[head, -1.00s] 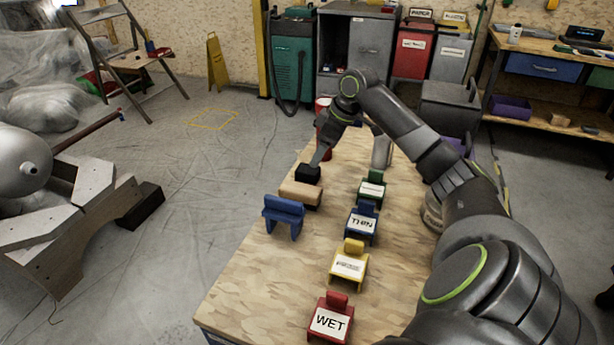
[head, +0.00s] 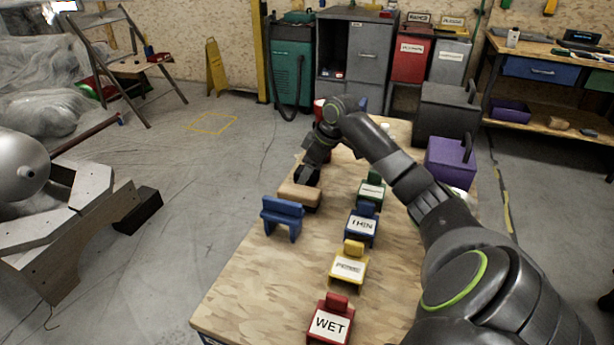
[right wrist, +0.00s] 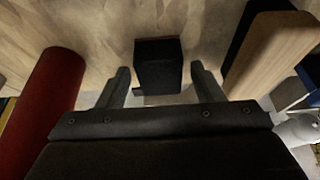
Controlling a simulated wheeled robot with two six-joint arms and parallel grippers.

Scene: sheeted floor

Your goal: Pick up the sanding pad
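A small black block (right wrist: 158,64), which looks like the sanding pad, lies on the wooden table (head: 255,275). In the right wrist view it sits between the two fingers of my right gripper (right wrist: 160,88), with a gap on each side. The gripper is open. In the head view my right gripper (head: 307,178) reaches down at the table's left edge, just beyond a tan block, and largely hides the black block. My left gripper is not in view.
The tan block (head: 299,195) and a blue stand (head: 283,218) are close by at the table's left edge. Several coloured label stands, such as the red WET one (head: 331,320), line the table. A red cylinder (right wrist: 45,95) shows left of the fingers.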

